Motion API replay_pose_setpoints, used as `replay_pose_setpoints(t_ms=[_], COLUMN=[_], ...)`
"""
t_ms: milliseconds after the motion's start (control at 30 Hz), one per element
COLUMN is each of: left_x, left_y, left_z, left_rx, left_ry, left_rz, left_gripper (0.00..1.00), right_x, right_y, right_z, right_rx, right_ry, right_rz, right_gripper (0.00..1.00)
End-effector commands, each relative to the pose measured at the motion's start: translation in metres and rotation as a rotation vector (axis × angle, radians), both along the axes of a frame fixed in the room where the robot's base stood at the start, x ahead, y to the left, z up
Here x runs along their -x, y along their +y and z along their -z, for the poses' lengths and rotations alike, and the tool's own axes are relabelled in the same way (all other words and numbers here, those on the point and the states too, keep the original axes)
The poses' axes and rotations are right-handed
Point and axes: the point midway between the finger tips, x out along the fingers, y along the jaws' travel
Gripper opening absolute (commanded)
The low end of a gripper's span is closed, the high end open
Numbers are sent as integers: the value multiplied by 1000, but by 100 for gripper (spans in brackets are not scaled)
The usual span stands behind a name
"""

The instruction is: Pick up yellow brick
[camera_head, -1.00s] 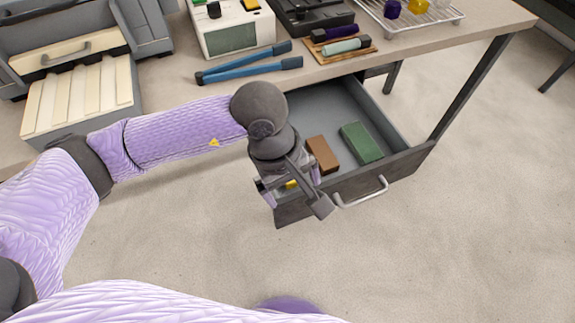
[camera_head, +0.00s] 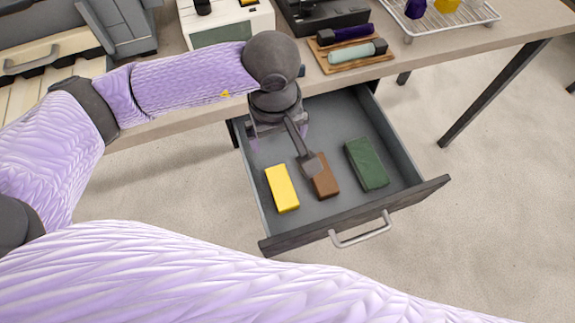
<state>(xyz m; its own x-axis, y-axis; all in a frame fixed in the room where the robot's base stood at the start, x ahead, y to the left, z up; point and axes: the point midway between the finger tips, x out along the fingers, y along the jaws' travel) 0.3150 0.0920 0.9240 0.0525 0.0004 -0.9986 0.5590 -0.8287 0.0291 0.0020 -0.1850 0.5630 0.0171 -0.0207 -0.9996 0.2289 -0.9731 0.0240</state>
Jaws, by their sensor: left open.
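The yellow brick (camera_head: 282,188) lies flat on the left side of the open drawer (camera_head: 338,214), fully in view. A brown brick (camera_head: 326,177) lies to its right, and a green brick (camera_head: 366,164) lies further right. My left gripper (camera_head: 284,150) is open and empty. In the picture it is over the back left of the drawer, beyond the yellow brick, with one finger overlapping the top of the brown brick. Its height above the drawer floor is hard to tell. My right gripper is not in view.
The drawer's front panel and metal handle (camera_head: 362,232) face me. The table (camera_head: 480,38) stands above the drawer, with a wooden tray (camera_head: 353,66) holding dark and pale green items, a wire rack (camera_head: 478,18) and a white device (camera_head: 226,18).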

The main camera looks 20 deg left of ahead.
Motion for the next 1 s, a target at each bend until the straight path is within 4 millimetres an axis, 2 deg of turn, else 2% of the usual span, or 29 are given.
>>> replay_pose_setpoints(t_ms=[167,400,633,833,1000], left_x=[0,1,1,2,2], left_y=[0,0,0,0,0], left_z=[28,70,115,133,167], left_rx=[1,0,0,0,0], left_ry=[12,30,52,58,58], left_rz=[0,0,0,-1,-1], left_gripper=[100,100,100,100,100], right_x=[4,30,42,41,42], right_y=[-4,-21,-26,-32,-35], right_z=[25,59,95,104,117], right_rx=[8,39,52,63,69], right_ry=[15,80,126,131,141], right_rz=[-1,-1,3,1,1], right_gripper=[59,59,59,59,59])
